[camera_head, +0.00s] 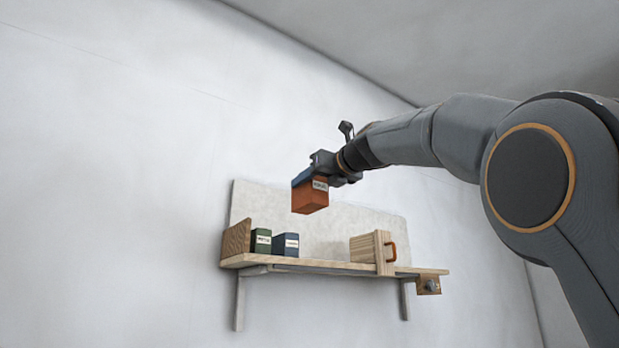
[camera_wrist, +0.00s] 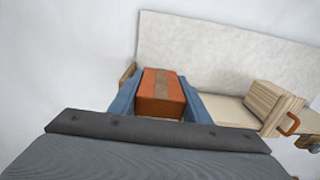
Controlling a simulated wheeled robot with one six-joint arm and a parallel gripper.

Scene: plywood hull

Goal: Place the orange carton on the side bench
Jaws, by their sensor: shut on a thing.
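The orange carton (camera_head: 311,197) with a pale label is held in the air by my gripper (camera_head: 308,176), above the wall shelf. In the wrist view the carton (camera_wrist: 161,93) sits between the two blue fingers of my gripper (camera_wrist: 160,105), with a brown strip along its top. The jaws are shut on it. The carton is apart from the shelf board. No separate side bench can be made out; the only surface in view is the wooden wall shelf (camera_head: 330,266).
A green carton (camera_head: 261,241) and a dark blue carton (camera_head: 286,244) stand at the shelf's left, beside a wooden end piece (camera_head: 236,243). A wooden block with an orange handle (camera_head: 391,251) stands at the right. The shelf's middle is bare. A pale backboard (camera_head: 320,222) rises behind.

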